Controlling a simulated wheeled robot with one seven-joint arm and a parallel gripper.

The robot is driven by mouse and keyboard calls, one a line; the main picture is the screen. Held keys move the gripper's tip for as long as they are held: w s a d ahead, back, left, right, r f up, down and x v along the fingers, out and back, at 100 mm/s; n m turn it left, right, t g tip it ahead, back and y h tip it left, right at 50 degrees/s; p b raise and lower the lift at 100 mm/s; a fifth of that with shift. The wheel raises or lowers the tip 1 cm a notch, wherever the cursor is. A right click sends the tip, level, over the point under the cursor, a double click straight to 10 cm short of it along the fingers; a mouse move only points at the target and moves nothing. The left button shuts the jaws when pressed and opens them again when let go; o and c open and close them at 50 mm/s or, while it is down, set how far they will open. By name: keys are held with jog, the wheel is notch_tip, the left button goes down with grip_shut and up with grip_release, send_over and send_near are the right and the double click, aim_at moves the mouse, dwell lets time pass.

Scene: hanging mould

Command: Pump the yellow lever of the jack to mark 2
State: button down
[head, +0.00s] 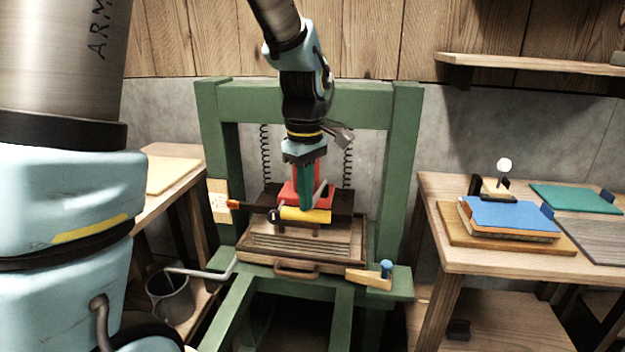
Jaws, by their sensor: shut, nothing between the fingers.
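The red jack (286,192) sits in the green press frame (408,150), partly hidden behind my gripper. Its yellow lever (318,216) shows as a short thick bar with a dark round end at the left. My gripper (307,204) points down from above, shut and empty, with its fingertips at the lever's upper edge. I cannot tell whether they touch it. A pale wooden scale plate (219,201) is on the left post. An orange-red pointer (233,205) lies at its right edge, about mid-height. The marks are too small to read.
A layered wooden mould (300,250) lies in a tray under the jack. Two springs (265,150) hang behind. A grey crank handle (215,274) and a blue-knobbed wooden piece (372,280) are at the press's front. Tables with boards (450,262) flank it.

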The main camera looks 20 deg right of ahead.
jog(key=shift+r, duration=0.65)
jog(key=shift+f, duration=0.15)
jog(key=shift+f+b, duration=4)
jog(key=shift+f, duration=2.8)
notch_tip(320, 180, up, 14)
jog(key=p, duration=1.2)
jog(key=shift+f+p, duration=0.1)
jog(key=shift+p, duration=0.2)
jog(key=shift+f, duration=0.1)
